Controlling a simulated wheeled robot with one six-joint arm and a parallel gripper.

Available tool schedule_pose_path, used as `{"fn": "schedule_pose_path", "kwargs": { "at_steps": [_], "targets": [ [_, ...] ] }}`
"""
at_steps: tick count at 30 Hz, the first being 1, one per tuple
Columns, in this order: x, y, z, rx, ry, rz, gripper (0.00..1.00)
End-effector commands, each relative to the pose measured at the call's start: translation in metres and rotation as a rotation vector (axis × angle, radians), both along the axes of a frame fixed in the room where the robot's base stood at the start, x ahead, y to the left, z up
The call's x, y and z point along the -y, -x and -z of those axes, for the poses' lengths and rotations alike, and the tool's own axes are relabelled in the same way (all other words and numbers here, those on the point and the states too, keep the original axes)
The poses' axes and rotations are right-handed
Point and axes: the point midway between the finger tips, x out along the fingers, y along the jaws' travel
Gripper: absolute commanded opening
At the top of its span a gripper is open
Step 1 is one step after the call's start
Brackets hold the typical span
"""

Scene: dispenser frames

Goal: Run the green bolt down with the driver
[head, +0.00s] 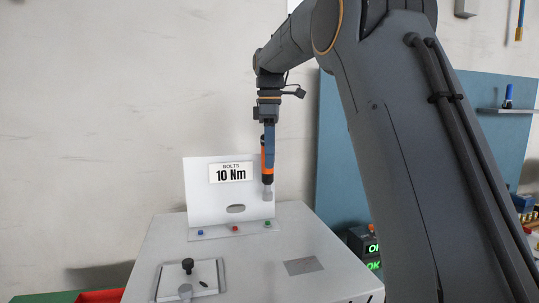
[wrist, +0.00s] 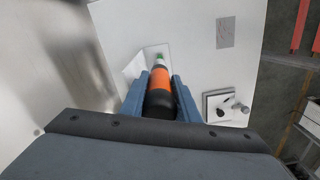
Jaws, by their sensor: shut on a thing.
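My gripper (head: 268,142) is shut on the driver (head: 267,163), which has an orange and black body and a grey socket end. The driver hangs upright, socket down. The green bolt (head: 268,223) sits at the right end of a light plate (head: 250,230) on the grey bench top. The socket is above the green bolt, with a visible gap. In the wrist view the driver (wrist: 159,80) lies between the blue fingers and points at a green spot (wrist: 160,57), partly hidden by the driver's end.
A red bolt (head: 235,228) and a blue bolt (head: 201,232) sit left of the green one. Behind them stands a white panel with a "10 Nm" sign (head: 231,172). A fixture with a black knob (head: 188,266) is at the front left. A grey patch (head: 303,266) lies front right.

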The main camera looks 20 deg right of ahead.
Motion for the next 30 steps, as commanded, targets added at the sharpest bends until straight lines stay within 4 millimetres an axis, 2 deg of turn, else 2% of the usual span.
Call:
{"fn": "schedule_pose_path", "kwargs": {
  "at_steps": [18, 30],
  "targets": [
    [0.0, 0.0, 0.053, 0.0, 0.0, 0.0, 0.0],
    [0.0, 0.0, 0.066, 0.001, 0.0, 0.0, 0.0]
  ]
}}
